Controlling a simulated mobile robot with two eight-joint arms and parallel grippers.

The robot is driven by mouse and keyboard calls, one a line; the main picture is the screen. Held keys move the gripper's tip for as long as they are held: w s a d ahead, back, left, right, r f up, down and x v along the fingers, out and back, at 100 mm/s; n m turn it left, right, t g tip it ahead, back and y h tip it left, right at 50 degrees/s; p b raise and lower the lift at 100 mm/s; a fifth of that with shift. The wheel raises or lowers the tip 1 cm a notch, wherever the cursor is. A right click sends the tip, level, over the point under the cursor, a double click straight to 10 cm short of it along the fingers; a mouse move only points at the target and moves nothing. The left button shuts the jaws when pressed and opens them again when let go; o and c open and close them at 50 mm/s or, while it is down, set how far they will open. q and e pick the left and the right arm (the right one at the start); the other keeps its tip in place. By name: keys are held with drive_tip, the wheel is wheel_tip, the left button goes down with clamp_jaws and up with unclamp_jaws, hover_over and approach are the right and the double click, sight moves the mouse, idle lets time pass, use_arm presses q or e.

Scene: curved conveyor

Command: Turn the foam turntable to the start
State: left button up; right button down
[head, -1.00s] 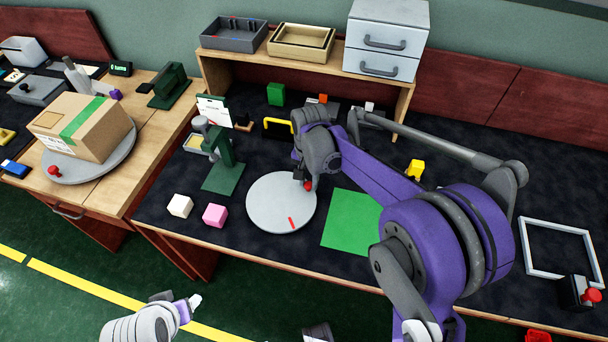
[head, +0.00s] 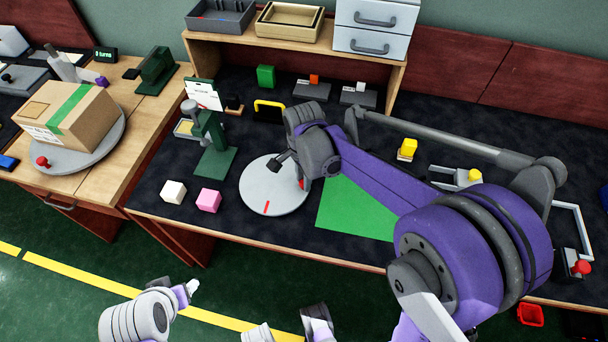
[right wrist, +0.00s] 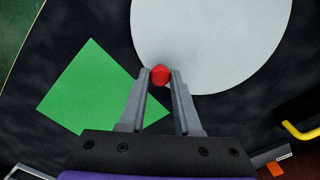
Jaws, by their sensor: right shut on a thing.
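The turntable is a light grey disc (head: 262,188) on the dark bench mat. It carries a red line (head: 266,207) near its front edge and a red knob (head: 303,184) at its right edge. My right gripper (right wrist: 160,76) is shut on the red knob, with one finger on each side of it; the disc fills the top of the right wrist view (right wrist: 215,45). In the head view the right wrist partly hides the disc's right edge. My left arm's end (head: 188,289) is low at the left, over the floor, apart from the bench; its finger state is unclear.
A green sheet (head: 350,212) lies right of the disc. A white cube (head: 173,192), a pink cube (head: 208,200) and a green stand (head: 214,160) are at its left. Another turntable (head: 95,155) bearing a cardboard box (head: 65,115) stands on the wooden table.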

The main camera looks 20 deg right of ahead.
drive_tip(key=shift+a, duration=0.1)
idle(0.3)
drive_tip(key=c, duration=0.6)
unclamp_jaws()
drive_tip(key=shift+s, duration=0.1)
wheel_tip(320, 180, up, 11)
drive_tip(key=p, duration=0.1)
drive_tip(key=shift+f, duration=0.1)
